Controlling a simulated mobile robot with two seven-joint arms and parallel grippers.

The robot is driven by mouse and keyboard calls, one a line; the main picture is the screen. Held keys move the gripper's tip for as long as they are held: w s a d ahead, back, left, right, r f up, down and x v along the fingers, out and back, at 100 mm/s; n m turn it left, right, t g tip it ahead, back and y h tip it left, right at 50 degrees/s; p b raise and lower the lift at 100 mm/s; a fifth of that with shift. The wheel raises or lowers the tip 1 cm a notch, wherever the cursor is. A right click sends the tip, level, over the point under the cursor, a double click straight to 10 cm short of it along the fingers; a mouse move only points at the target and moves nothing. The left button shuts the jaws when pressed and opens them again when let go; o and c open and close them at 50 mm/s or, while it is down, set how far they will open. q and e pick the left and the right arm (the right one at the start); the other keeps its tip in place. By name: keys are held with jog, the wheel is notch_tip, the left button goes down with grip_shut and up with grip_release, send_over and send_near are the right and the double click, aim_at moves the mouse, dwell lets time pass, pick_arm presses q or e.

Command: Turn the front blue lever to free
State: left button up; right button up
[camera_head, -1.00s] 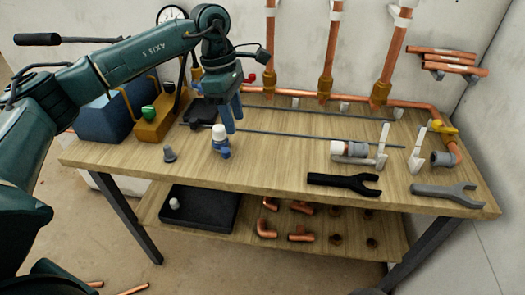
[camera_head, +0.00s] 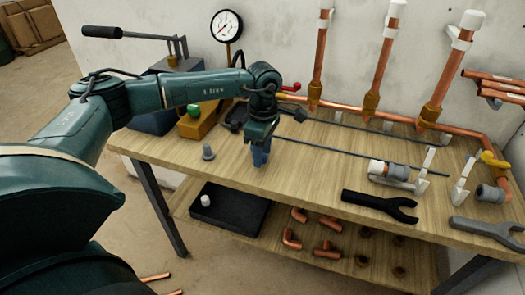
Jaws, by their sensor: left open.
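My left gripper (camera_head: 261,156) points down over the front part of the bench, left of its middle, with its jaws open. Its blue fingers sit where a small blue fitting with a white cap stood earlier. That fitting is now mostly or wholly hidden by the gripper, so I cannot tell the blue lever from the fingers, nor its angle, nor whether they touch. A red lever (camera_head: 290,87) shows behind the gripper, by the left copper pipe. My right gripper is not in view.
A gauge (camera_head: 227,26) stands behind. The bench front middle is clear.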

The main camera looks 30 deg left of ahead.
pick_arm(q)
jog(key=shift+f, duration=0.3)
jog(key=shift+c, duration=0.4)
grip_shut()
